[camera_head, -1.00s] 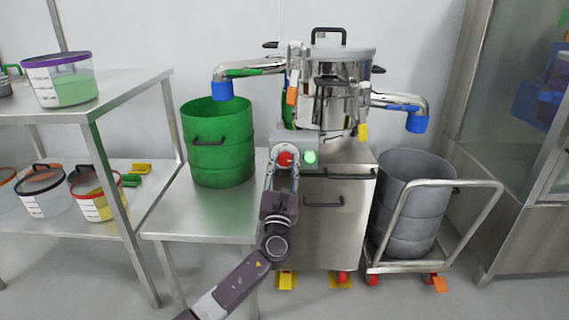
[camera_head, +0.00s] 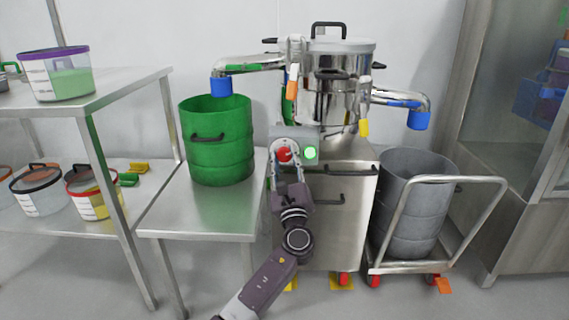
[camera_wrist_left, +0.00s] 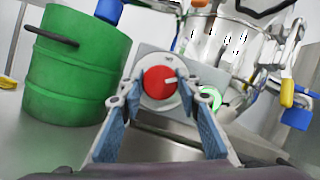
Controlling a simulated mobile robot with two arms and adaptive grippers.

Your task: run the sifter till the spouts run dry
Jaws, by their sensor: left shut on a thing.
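The steel sifter (camera_head: 335,95) stands on a steel cabinet. Its control box has a red knob (camera_head: 285,154) and a lit green lamp (camera_head: 310,153). My left gripper (camera_head: 286,163) is shut on the red knob, fingers on either side of it; the wrist view shows the knob (camera_wrist_left: 160,83) with its white mark pointing right. The left spout (camera_head: 250,66) has a blue end above the green drum (camera_head: 218,155). The right spout (camera_head: 400,98) has a blue end above the grey drum (camera_head: 408,220). I see no stream below either spout. My right gripper is not in view.
The green drum stands on a low steel table (camera_head: 205,216). The grey drum stands on a wheeled trolley (camera_head: 440,182). A shelf rack (camera_head: 120,78) with several tubs is at left, a steel cabinet (camera_head: 525,215) at right. Orange and yellow tags hang near the sifter.

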